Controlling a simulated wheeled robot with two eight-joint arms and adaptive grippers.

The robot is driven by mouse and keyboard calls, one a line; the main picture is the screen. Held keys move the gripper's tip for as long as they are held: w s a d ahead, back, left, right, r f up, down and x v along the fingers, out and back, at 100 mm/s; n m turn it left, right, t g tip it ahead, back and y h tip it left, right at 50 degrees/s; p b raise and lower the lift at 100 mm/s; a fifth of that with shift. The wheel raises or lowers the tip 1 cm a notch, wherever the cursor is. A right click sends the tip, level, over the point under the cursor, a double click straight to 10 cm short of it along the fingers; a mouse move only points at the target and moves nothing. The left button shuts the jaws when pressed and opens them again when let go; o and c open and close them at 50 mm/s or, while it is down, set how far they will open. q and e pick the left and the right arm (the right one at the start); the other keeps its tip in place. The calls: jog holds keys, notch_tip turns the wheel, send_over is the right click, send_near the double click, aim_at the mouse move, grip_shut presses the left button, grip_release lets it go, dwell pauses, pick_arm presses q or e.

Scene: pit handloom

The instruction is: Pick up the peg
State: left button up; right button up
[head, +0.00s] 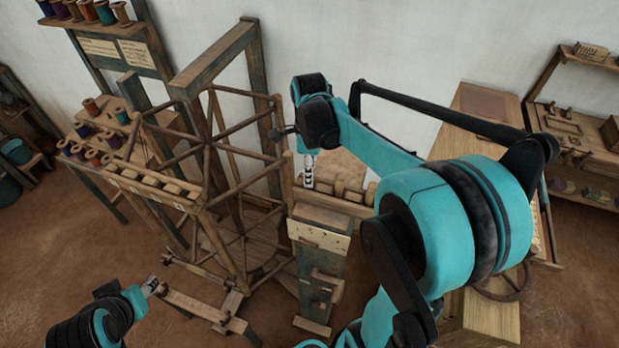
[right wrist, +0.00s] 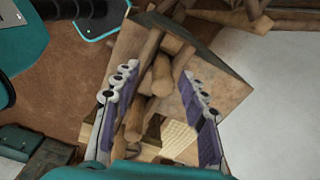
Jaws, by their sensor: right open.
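Several brown wooden pegs (head: 353,195) stand in a row along a wooden rail (head: 336,203) beside the frame; I cannot tell which one is the peg of the task. My right gripper (head: 308,172) points down at the left end of this row. In the right wrist view my right gripper (right wrist: 158,82) is open, with fingers apart on both sides of a rounded wooden peg (right wrist: 162,75). I see no clear contact between fingers and peg. My left gripper (head: 153,286) is low at the left, near a wooden bar; its jaws are too small to read.
A large wooden reel frame (head: 228,150) stands left of my right gripper. A rack with colored thread spools (head: 112,140) is farther left. A wooden bench (head: 475,115) is at the right. Brown floor (head: 60,270) is open at the lower left.

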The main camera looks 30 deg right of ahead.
jog(key=shift+w+f, duration=0.25)
jog(key=shift+f, duration=0.35)
jog(key=shift+w+f, duration=0.2)
jog(key=shift+f, duration=0.35)
jog(key=shift+s+f, duration=0.1)
jog(key=shift+f, duration=0.15)
jog(key=shift+s+r, duration=0.1)
jog(key=shift+s, duration=0.2)
jog(key=shift+w, duration=0.2)
grip_shut()
jog(key=shift+r, duration=0.1)
